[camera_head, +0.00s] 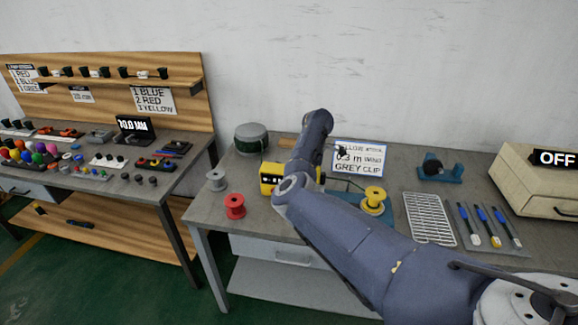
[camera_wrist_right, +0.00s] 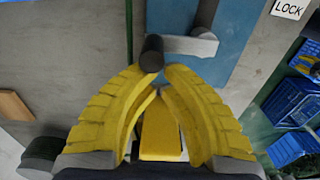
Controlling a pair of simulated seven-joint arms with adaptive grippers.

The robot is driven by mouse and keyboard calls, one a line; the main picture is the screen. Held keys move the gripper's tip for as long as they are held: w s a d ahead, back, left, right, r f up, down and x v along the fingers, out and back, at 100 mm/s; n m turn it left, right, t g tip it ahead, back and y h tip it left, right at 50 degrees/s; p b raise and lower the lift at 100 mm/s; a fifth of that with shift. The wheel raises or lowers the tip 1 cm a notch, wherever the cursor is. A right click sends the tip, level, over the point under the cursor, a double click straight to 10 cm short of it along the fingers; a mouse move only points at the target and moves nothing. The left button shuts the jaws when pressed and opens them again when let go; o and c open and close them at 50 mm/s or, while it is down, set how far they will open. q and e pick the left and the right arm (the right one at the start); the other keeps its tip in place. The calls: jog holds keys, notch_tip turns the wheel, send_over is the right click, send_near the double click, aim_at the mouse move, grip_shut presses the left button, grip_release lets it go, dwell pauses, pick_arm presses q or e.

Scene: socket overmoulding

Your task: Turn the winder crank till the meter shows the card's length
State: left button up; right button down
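The white card (camera_head: 360,158) stands at the back of the bench; it reads "0.3 m" and "GREY CLIP", with a partly covered first line. A yellow box with a dark display (camera_head: 271,178), seemingly the meter, sits left of my right arm; its reading is too small to read. A yellow spool (camera_head: 374,197) stands right of the arm. In the right wrist view, the winder's grey crank arm (camera_wrist_right: 190,45) lies over a blue base, with a black knob (camera_wrist_right: 152,53). My left gripper is out of view.
A wire rack (camera_head: 429,218), several tools, a blue holder (camera_head: 441,170) and a beige box marked OFF (camera_head: 525,185) occupy the right. My right arm crosses the bench's middle.

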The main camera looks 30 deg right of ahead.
aim_at(322, 173)
jog(key=shift+d, duration=0.2)
jog(key=shift+s+d, duration=0.2)
jog(key=shift+d, duration=0.55)
jog(key=shift+s+d, duration=0.1)
jog(key=shift+d, duration=0.05)
jog(key=shift+s+d, duration=0.4)
jog(key=shift+d, duration=0.3)
jog(key=shift+s+d, duration=0.25)
jog(key=shift+s, duration=0.05)
jog(key=shift+w, duration=0.15)
jog(key=shift+w+a+r, duration=0.1)
jog(key=shift+w+a, duration=0.35)
jog(key=shift+a, duration=0.1)
jog(key=shift+r, duration=3.4)
